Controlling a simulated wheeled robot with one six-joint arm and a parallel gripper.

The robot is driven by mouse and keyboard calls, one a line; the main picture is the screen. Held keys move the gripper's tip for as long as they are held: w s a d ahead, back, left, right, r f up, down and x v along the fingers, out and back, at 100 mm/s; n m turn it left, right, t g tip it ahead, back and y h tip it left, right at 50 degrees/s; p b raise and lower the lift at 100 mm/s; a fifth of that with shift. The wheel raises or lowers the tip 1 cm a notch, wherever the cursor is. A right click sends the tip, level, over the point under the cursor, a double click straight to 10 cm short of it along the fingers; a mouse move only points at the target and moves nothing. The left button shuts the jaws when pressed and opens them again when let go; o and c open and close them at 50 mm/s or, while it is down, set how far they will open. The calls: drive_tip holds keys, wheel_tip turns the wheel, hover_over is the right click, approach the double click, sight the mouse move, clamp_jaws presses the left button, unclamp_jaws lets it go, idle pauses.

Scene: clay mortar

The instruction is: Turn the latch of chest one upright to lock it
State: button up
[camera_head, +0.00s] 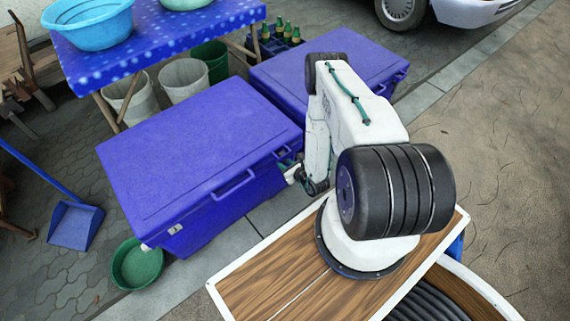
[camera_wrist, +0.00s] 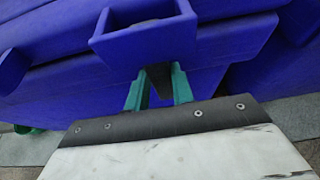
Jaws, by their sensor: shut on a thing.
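A blue-purple chest (camera_head: 200,150) with its lid closed stands left of my arm; I take it for chest one. Its front also fills much of the wrist view (camera_wrist: 60,85). My gripper (camera_head: 287,164) is at the right end of the chest's front. In the wrist view, its green fingers (camera_wrist: 158,92) are shut on a small dark piece (camera_wrist: 157,73), likely the latch, below a square blue bracket (camera_wrist: 145,30). Most of the latch is hidden between the fingers, and I cannot tell its exact angle. In the head view the latch is hidden by my gripper.
A second blue chest (camera_head: 370,60) stands behind my arm. A spotted blue table (camera_head: 165,35) with basins is at the back, with buckets (camera_head: 184,80) beneath. A green bowl (camera_head: 137,265) and blue dustpan (camera_head: 76,225) lie left.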

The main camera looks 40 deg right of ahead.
drive_tip(key=o, duration=1)
drive_tip(key=shift+v, duration=3.9)
